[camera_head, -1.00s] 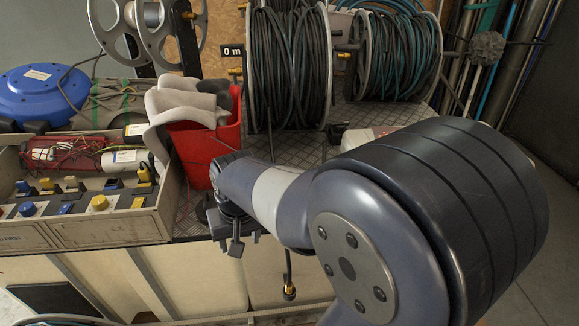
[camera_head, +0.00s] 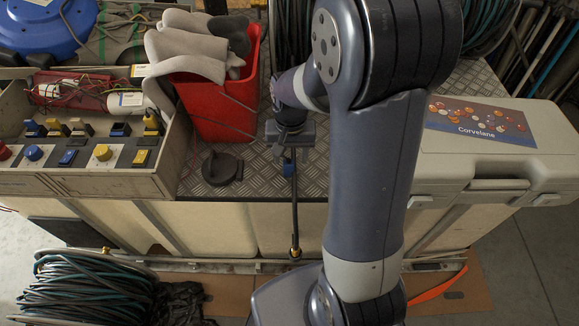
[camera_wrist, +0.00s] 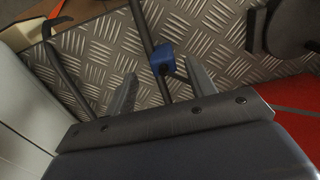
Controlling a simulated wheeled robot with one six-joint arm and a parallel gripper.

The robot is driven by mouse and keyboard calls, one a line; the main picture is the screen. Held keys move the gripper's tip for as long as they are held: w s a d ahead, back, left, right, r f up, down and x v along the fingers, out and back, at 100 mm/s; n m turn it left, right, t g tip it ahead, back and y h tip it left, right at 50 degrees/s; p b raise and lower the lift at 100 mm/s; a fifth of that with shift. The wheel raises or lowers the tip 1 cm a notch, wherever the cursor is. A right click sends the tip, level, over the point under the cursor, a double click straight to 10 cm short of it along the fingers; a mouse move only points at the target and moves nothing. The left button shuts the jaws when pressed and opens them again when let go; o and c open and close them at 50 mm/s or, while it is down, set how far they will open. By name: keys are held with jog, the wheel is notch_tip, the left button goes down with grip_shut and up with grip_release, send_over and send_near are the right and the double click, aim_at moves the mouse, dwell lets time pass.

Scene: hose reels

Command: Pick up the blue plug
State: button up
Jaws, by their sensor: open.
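The blue plug (camera_wrist: 162,58) shows in the wrist view as a small blue block against a dark hose or rod, over the diamond-plate surface. In the head view it is a small blue patch (camera_head: 289,169) just below my gripper (camera_head: 290,151), near the front edge of the bench. My gripper (camera_wrist: 159,82) is open and empty in the wrist view. Its two fingers point towards the plug, which appears between and just beyond their tips. I cannot tell how far above the plug they are. My arm hides part of the bench on the right.
A red bucket (camera_head: 218,118) with grey gloves stands to the left. A dark round cap (camera_head: 222,168) lies near it. A tool box of switches (camera_head: 90,188) is further left, and a grey case (camera_head: 450,165) on the right. A black hose (camera_head: 295,220) hangs over the front edge.

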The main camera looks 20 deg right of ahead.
aim_at(288, 162)
jog(key=f, duration=0.5)
jog(key=shift+a+b, duration=0.3)
jog(key=shift+c, duration=0.4)
jog(key=c, duration=1)
